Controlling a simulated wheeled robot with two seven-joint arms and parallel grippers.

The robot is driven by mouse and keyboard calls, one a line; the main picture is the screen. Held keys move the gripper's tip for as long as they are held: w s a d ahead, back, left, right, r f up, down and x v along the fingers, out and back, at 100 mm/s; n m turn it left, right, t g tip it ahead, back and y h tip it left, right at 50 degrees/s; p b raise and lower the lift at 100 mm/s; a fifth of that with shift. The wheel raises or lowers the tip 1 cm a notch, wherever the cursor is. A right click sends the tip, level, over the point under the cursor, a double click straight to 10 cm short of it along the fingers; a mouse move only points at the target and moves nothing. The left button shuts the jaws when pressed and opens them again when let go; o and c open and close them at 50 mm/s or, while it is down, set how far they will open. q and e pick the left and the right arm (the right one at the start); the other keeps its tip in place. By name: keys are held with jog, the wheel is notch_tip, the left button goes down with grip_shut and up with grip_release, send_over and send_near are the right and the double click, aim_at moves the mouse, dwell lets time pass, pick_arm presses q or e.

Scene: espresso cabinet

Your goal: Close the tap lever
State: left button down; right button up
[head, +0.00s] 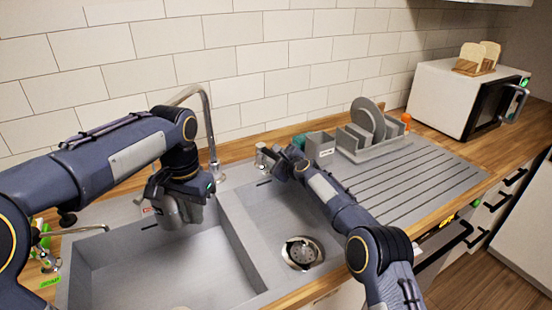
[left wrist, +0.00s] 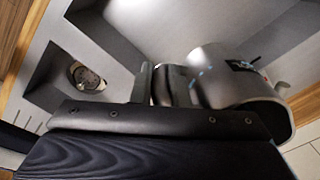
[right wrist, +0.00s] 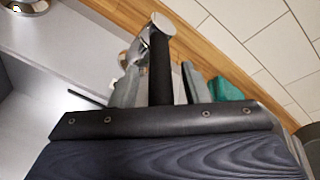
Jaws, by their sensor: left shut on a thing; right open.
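The tap has a tall curved metal spout (head: 208,120) behind the sink. A small metal fitting, which looks like the tap lever (head: 261,154), stands to its right on the back rim. My right gripper (head: 280,162) is beside it. In the right wrist view, a shiny metal head (right wrist: 160,24) on a dark stem (right wrist: 160,75) shows between the open fingers of my right gripper (right wrist: 160,88); I cannot tell if they touch. My left gripper (left wrist: 167,85) is shut on the handle of a metal pitcher (left wrist: 222,75), held over the left basin. The pitcher also shows in the head view (head: 172,214).
The right basin has a drain (head: 301,253). A grey dish rack (head: 372,149) with plates and a grey caddy (head: 320,149) stand right of my right gripper. A microwave (head: 440,95) with bread on top is further right. The tiled wall (head: 240,60) limits room behind.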

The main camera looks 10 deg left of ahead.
grip_shut()
dwell(0.3)
jog(key=shift+s+a+f+m+t+h, duration=0.1)
jog(key=shift+s+a+m+t+h, duration=0.2)
jog(key=shift+s+a+m+h, duration=0.25)
jog(key=shift+s+a+f+m+t+h, duration=0.15)
jog(key=shift+f+m+t+h, duration=0.25)
jog(key=shift+m+h, duration=0.45)
jog(key=shift+s+r, duration=0.1)
